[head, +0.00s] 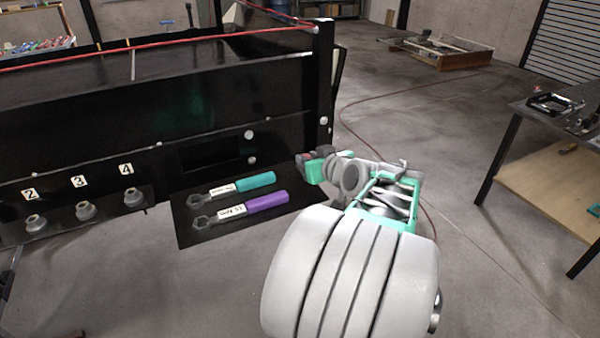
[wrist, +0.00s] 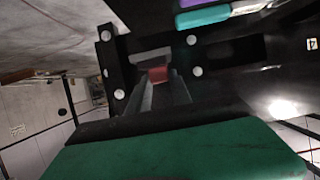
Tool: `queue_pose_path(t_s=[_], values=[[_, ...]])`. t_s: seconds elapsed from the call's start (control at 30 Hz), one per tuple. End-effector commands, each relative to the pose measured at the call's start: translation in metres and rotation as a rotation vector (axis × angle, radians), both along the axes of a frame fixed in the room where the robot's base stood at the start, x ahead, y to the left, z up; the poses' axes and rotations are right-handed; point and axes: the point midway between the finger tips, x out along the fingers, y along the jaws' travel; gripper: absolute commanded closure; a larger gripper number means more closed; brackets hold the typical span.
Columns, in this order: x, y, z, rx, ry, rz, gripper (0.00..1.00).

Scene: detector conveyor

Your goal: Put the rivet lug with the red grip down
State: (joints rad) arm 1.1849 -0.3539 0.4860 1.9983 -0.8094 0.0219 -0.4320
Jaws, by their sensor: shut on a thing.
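My gripper (head: 309,167) is at the right end of the black conveyor, just right of the dark shelf. In the wrist view, a small red part (wrist: 158,74) shows between the fingertips, and my gripper is shut on it. It matches the red grip of the rivet lug; the rest of the lug is hidden. Two other lugs lie side by side on the shelf, one with a teal grip (head: 256,181) and one with a purple grip (head: 266,199). Both have metal ring ends pointing left and white labels.
The dark shelf (head: 187,236) has bare room at its front edge. Numbered studs (head: 86,210) sit on the conveyor's front at the left. The conveyor's end post (head: 323,85) stands close behind my gripper. A workbench (head: 530,112) stands at the right, with clear floor between.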

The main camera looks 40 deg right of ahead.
Motion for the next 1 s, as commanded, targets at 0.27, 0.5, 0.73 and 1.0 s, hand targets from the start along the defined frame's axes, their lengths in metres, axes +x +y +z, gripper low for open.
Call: queue_pose_path(t_s=[0.27, 0.5, 0.73, 1.0], values=[[0.042, -0.037, -0.051, 0.003, 0.0, -0.002, 1.0], [0.05, -0.045, -0.082, 0.006, 0.002, -0.003, 1.0], [0.05, -0.046, -0.097, -0.002, -0.001, -0.004, 1.0], [0.05, -0.045, -0.101, -0.001, -0.001, -0.003, 0.74]])
